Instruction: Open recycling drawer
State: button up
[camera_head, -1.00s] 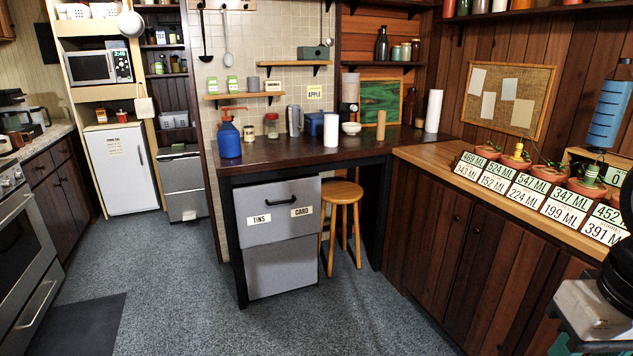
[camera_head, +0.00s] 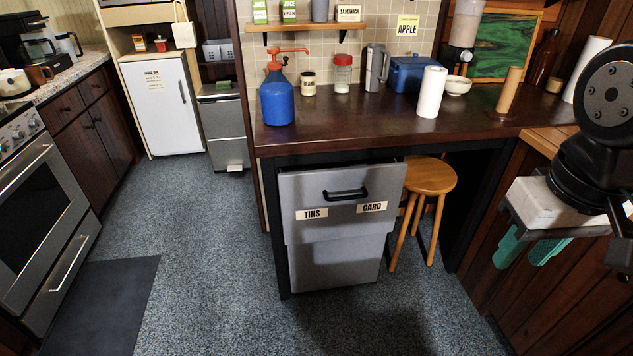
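The recycling drawer (camera_head: 342,208) is a grey front labelled "TINS" and "CARD" under the dark desk. Its black bar handle (camera_head: 345,194) is near the top of the front. The front stands slightly proud of the grey panel (camera_head: 335,266) below, with a dark strip above it; I cannot tell whether it is ajar. My gripper (camera_head: 528,254), with two teal fingers, hangs at the right, well apart from the drawer and handle. The fingers are spread and hold nothing visible.
A wooden stool (camera_head: 431,178) stands right of the drawer, partly under the desk (camera_head: 350,133). The wooden cabinet (camera_head: 520,215) is close to my gripper at the right. The carpet (camera_head: 225,260) before and left of the drawer is clear, with a dark mat (camera_head: 100,300) farther left.

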aim_at(322, 202)
jog(key=u, duration=0.15)
jog(key=i, duration=1.25)
jog(key=z, duration=1.2)
jog(key=k, duration=1)
jog(key=u, duration=1.8)
jog(key=i, duration=0.5)
jog(key=z, duration=0.05)
